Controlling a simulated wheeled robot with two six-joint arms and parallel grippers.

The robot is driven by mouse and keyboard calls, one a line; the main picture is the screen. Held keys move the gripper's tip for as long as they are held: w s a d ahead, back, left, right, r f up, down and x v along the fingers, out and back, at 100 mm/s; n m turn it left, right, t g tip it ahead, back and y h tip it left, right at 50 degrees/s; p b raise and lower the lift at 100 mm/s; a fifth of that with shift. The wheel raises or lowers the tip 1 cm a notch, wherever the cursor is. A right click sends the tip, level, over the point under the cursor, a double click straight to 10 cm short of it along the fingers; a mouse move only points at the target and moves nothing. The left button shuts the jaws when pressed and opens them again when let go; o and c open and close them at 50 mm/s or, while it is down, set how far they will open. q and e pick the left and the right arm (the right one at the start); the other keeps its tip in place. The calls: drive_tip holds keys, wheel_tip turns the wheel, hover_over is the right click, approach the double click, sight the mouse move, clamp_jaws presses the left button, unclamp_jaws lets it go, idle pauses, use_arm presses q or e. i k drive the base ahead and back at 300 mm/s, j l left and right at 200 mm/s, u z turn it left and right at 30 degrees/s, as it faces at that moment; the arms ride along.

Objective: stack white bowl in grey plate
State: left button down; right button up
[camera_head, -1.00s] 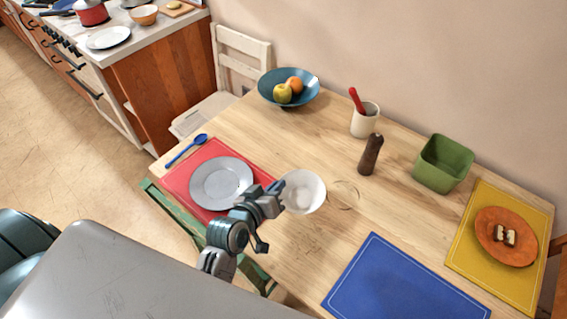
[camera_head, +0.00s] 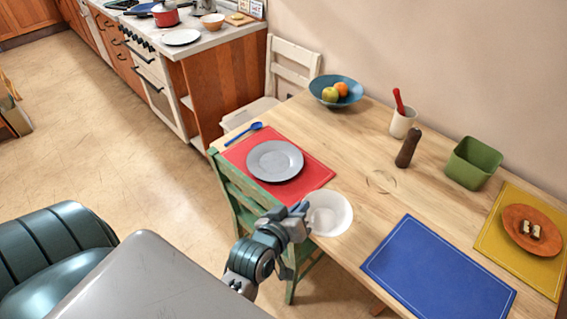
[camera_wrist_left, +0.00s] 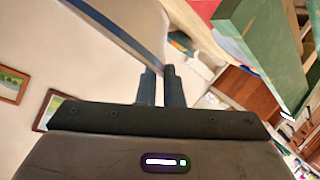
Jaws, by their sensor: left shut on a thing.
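The white bowl (camera_head: 332,215) is at the table's near edge in the head view, right of and nearer than the red mat. My left gripper (camera_head: 303,213) is shut on the left side of its rim. I cannot tell exactly how high the bowl is held. The grey plate (camera_head: 275,160) lies flat and empty on the red placemat (camera_head: 315,176), up and left of the bowl and apart from it. In the left wrist view the narrow fingers (camera_wrist_left: 160,85) are close together, with a pale surface above them. My right gripper is not in view.
A blue placemat (camera_head: 435,268) lies to the right. A pepper mill (camera_head: 408,148), a cream cup (camera_head: 402,123), a green bin (camera_head: 473,163) and a fruit bowl (camera_head: 325,80) stand farther back. A clear round item (camera_head: 381,181) sits mid-table. A green chair (camera_head: 238,190) stands at the near side.

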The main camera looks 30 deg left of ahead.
sight(275, 162)
drive_tip(key=j+z, duration=0.1)
drive_tip(key=z, duration=0.65)
drive_tip(key=j+z, duration=0.15)
drive_tip(key=z, duration=0.25)
drive_tip(key=j+z, duration=0.1)
drive_tip(key=z, duration=0.25)
drive_tip(key=k+j, duration=0.15)
drive_tip(key=j, duration=0.2)
drive_tip(key=k+j, duration=0.15)
drive_tip(key=j, duration=0.25)
drive_tip(key=k+j, duration=0.15)
drive_tip(key=j, duration=0.2)
drive_tip(key=k+j, duration=0.15)
drive_tip(key=j, duration=0.25)
drive_tip(key=k+j, duration=0.15)
drive_tip(key=j, duration=0.2)
drive_tip(key=k+j, duration=0.15)
drive_tip(key=j, duration=0.25)
drive_tip(key=k+j+z, duration=0.1)
drive_tip(key=j, duration=0.25)
drive_tip(key=k+j, duration=0.25)
drive_tip(key=j, duration=0.1)
